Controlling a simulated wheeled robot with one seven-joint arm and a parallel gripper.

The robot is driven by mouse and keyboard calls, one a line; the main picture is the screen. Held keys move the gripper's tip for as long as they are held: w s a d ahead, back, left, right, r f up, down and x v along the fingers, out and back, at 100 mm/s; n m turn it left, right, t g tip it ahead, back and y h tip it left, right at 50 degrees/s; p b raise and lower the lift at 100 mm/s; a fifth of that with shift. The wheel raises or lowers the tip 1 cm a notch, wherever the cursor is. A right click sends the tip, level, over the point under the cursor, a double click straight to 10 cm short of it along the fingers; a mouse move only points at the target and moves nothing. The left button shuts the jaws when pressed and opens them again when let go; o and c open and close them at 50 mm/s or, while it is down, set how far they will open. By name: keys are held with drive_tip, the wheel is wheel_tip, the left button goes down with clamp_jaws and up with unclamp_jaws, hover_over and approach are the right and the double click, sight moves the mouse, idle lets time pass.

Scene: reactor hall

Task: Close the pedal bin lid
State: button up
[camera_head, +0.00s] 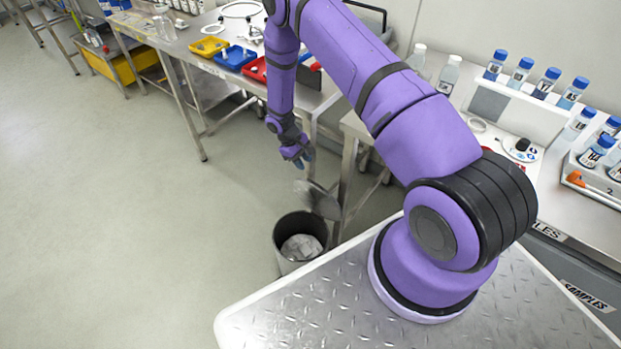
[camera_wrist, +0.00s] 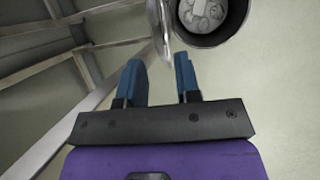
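The pedal bin (camera_head: 287,262) is a dark round bin on the floor just beyond my base's deck, with crumpled pale waste inside. Its lid (camera_head: 318,199) stands raised at the bin's back right, near a table leg. In the wrist view the open bin (camera_wrist: 241,28) is at the top right and the lid (camera_wrist: 161,28) shows nearly edge-on beside it. My gripper (camera_head: 299,163) hangs above the lid, pointing down, apart from it as far as I can tell. In the wrist view its blue fingers (camera_wrist: 160,80) are apart with nothing between them.
A steel table (camera_head: 316,100) with yellow, blue and red trays stands behind. A bench (camera_head: 550,175) with several blue-capped bottles is on the right. Table legs (camera_head: 347,185) stand close to the lid. The floor (camera_head: 130,230) to the left is clear.

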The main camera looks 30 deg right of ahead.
drive_tip(key=x, duration=1.1)
drive_tip(key=shift+a+f, duration=0.1)
drive_tip(key=shift+f, duration=0.1)
clamp_jaws()
